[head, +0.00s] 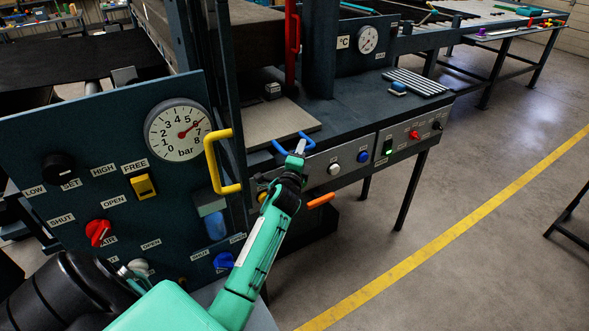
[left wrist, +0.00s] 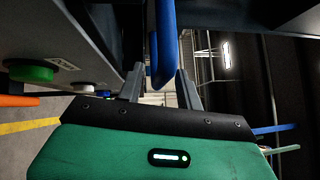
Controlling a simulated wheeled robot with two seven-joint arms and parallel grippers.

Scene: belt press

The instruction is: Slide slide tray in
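The slide tray is a flat grey-beige plate (head: 268,124) lying in the press opening, its front part showing outside the frame. A blue bar handle (head: 281,147) is on its front edge. My left gripper (head: 299,150) is at this handle, reaching up from below. In the left wrist view the blue handle (left wrist: 163,55) stands between the two fingers (left wrist: 160,88), which are apart with the handle in the gap. I see no clear contact on both sides. My right gripper is not in view.
A yellow handle (head: 222,162) stands out beside the pressure gauge panel (head: 120,185), left of my left arm. A red handle (head: 293,35) is above the tray. An orange lever (head: 321,200) is just right of my gripper.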

